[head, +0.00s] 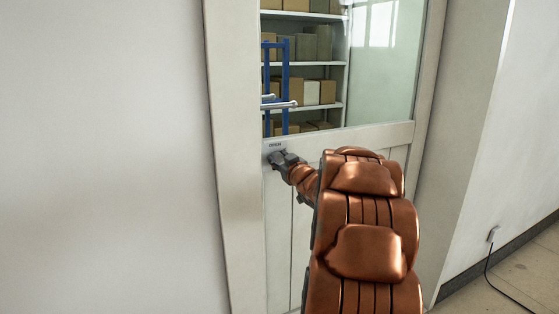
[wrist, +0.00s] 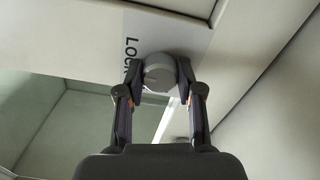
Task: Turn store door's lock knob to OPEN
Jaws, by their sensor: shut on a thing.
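The store door (head: 350,135) is white with a glass upper pane and looks closed. Its round grey lock knob (wrist: 158,72) sits on a pale label plate (wrist: 190,28); part of the lettering, "LOC", can be read beside the knob in the wrist view. My gripper (wrist: 159,80) is shut on the knob, one finger on each side of it. In the head view my gripper (head: 280,160) is at the door's left side, just below the small label (head: 275,145), and hides the knob. The knob's setting cannot be read.
A blue upright frame with metal handles (head: 280,104) stands just above my gripper. Shelves with cardboard boxes (head: 320,92) show behind the glass. White walls flank the door. A black cable (head: 510,292) hangs from a wall socket (head: 493,233) at the lower right.

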